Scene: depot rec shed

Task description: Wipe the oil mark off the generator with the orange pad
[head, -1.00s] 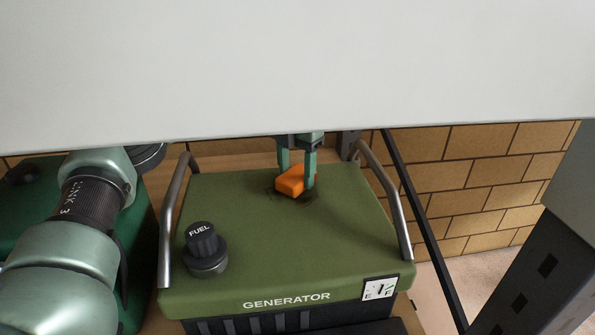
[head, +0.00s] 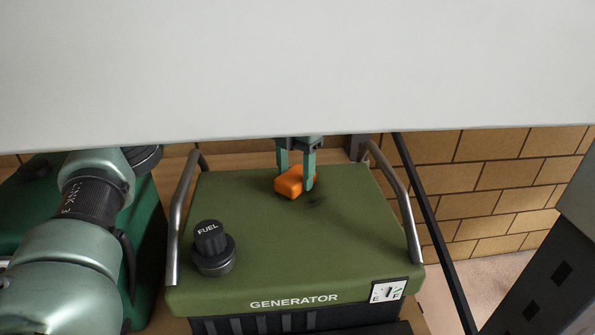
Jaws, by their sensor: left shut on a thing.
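The olive-green generator (head: 298,252) stands below me in the head view, its label facing me. The orange pad (head: 288,182) is at the back middle of its top. My left gripper (head: 296,176) is shut on the pad, one finger on each side, and the pad looks to be down on or very near the top surface. Part of the mark may be hidden under the pad. My right gripper is not in view.
A black fuel cap (head: 211,248) stands up at the generator's front left. Metal handles rise along its left side (head: 180,222) and right side (head: 404,205). A dark green case (head: 146,235) stands to the left. A white surface (head: 300,70) covers the upper view.

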